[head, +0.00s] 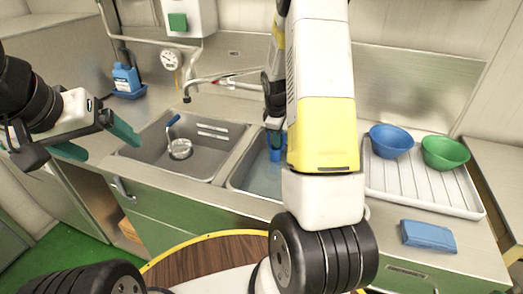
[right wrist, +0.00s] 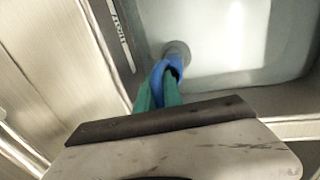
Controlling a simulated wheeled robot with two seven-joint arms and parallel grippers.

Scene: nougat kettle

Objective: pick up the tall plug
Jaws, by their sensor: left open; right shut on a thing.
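The tall plug (right wrist: 172,66) shows in the right wrist view as a blue looped piece with a grey round end, over the pale right basin. My right gripper (right wrist: 158,92) is shut on its blue part with green fingers. I cannot tell whether the grey end touches the basin floor. In the head view a blue part (head: 275,153) shows in the right basin (head: 243,181), beside my right arm, which hides most of that gripper. My left gripper (head: 98,142) is open and empty, left of the left basin.
The left basin (head: 150,158) holds a blue-handled round metal or clear item (head: 180,149). A faucet (head: 205,80) stands behind. A blue bowl (head: 391,140) and green bowl (head: 444,152) sit on a ribbed drainboard (head: 420,192). A blue cloth or sponge (head: 428,236) lies in front.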

